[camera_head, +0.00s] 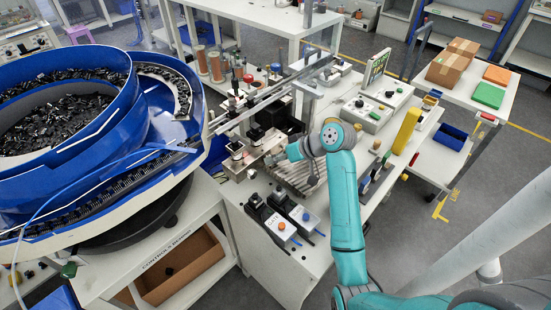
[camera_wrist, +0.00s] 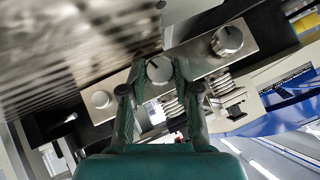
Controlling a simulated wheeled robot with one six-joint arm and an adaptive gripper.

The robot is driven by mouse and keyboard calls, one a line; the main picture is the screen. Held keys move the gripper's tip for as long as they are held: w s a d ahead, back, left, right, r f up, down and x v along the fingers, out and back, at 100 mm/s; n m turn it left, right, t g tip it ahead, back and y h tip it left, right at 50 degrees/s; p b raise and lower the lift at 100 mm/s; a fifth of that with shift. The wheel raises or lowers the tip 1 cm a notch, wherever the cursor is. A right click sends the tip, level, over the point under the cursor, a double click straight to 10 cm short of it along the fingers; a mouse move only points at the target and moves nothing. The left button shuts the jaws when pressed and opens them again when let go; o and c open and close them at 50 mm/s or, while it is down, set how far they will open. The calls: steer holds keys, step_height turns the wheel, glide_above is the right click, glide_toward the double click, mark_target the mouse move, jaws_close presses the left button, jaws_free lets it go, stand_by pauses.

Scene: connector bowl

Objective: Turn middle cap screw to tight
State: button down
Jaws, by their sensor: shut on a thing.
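The middle cap screw (camera_wrist: 158,70) is a round silver cap with a dark mark on its face, in the wrist view. My gripper (camera_wrist: 158,78) has one finger on each side of it and is shut on it. Two similar caps flank it on the same metal bar (camera_wrist: 196,56): one cap (camera_wrist: 228,40) to the upper right, another (camera_wrist: 101,98) to the lower left. In the head view my gripper (camera_head: 280,158) is at the metal fixture on the bench; the middle cap cannot be made out there. How tight the screw is cannot be told.
A ribbed metal plate (camera_wrist: 70,50) is close beside the bar in the wrist view. Springs (camera_wrist: 172,106) show below the bar. In the head view a blue bowl feeder (camera_head: 140,130) stands left, and two boxes with knobs (camera_head: 287,218) sit at the bench front.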

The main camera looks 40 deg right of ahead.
steer(key=c, duration=0.8)
jaws_free()
steer(key=shift+c, duration=0.2)
steer(key=v, duration=1.2)
